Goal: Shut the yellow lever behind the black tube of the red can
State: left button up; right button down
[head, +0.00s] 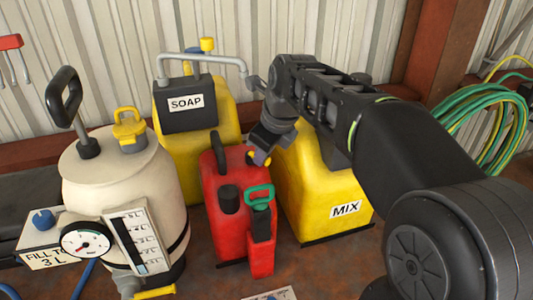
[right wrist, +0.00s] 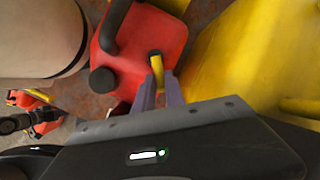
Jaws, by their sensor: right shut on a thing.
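The small yellow lever (head: 267,157) is at the can's upper right, partly covered by my gripper. My right gripper (head: 258,158) reaches down from the right. In the right wrist view its two fingers (right wrist: 160,92) are shut on the yellow lever (right wrist: 156,70), one on each side. The black tube (right wrist: 103,80) is left of the fingers there. My left gripper is out of view.
The yellow MIX can (head: 310,190) is close on the right, and the yellow SOAP can (head: 190,155) with a grey pipe is behind. The cream tank (head: 125,190) with a gauge is on the left.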

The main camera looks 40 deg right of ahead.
jog(key=m, duration=0.1)
jog(key=a+m+h+b, duration=0.1)
jog(key=m, duration=0.1)
jog(key=m+h+b, duration=0.1)
jog(key=shift+a+f+m+g, duration=0.1)
jog(key=shift+a+m+g, duration=0.2)
jog(key=shift+g, duration=0.1)
jog(key=shift+w+a+m+g+h+b, duration=0.15)
jog(key=shift+a+m+h+b, duration=0.15)
jog(key=shift+m, duration=0.4)
jog(key=shift+w+a+m+g+h+b, duration=0.1)
jog(key=shift+a+m+g+h+b, duration=0.2)
jog(key=shift+m, duration=0.4)
jog(key=c, duration=1.4)
grip_release()
jog(key=shift+s, duration=0.1)
jog(key=v, duration=0.8)
jog(key=shift+b, duration=0.3)
jog(key=shift+d, duration=0.1)
